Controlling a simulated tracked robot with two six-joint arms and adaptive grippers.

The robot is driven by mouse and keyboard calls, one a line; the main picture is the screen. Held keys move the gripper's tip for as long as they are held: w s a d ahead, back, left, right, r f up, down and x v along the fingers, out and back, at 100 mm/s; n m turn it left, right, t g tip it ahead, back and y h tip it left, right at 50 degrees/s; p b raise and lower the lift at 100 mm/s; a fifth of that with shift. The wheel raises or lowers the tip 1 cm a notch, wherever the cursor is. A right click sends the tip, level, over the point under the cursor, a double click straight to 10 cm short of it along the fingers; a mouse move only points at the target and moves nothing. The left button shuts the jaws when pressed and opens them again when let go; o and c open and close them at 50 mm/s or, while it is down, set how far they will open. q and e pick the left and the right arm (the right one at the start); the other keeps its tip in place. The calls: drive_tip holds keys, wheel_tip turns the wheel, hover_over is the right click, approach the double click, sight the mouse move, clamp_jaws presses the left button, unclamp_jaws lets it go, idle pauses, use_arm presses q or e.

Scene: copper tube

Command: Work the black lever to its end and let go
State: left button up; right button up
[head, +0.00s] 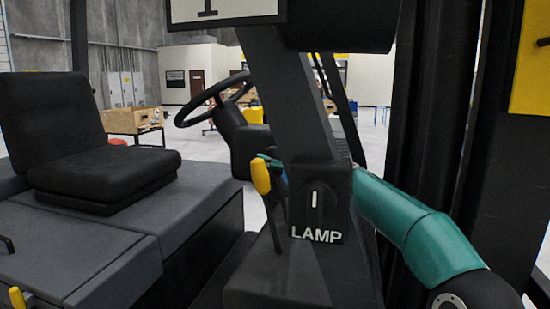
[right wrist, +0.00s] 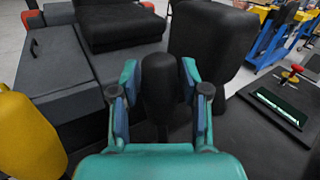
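The black lever (right wrist: 160,85) is a thick black knob at the middle of the right wrist view. The fingers of my right gripper (right wrist: 160,80) stand on either side of it, close to its sides. I cannot tell whether they press on it. In the head view, only a small teal piece of my right gripper (head: 272,160) shows beside the yellow-handled lever, and the column hides the rest. The black lever is not clearly made out there. My left gripper is in neither view.
A yellow-handled lever (head: 260,177) stands close by, and its yellow handle (right wrist: 28,138) fills the left of the wrist view. A dark column (head: 305,120) with a LAMP switch (head: 318,200) crosses in front of my right arm. A steering wheel (head: 190,115) and black seat (head: 65,130) are to the left.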

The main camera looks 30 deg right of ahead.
clamp_jaws()
drive_tip(key=shift+s+d+f+b, duration=0.1)
drive_tip(key=shift+s+f+b, duration=0.05)
drive_tip(key=shift+b, duration=0.3)
drive_tip(key=s+d+b, duration=0.1)
drive_tip(key=b, duration=0.1)
drive_tip(key=s+d+m+t+b, duration=0.1)
drive_tip(key=b, duration=0.2)
drive_tip(key=s+d+t+b, duration=0.1)
drive_tip(key=b, duration=0.1)
drive_tip(key=shift+s+r+m, duration=0.3)
drive_tip(key=shift+m, duration=0.1)
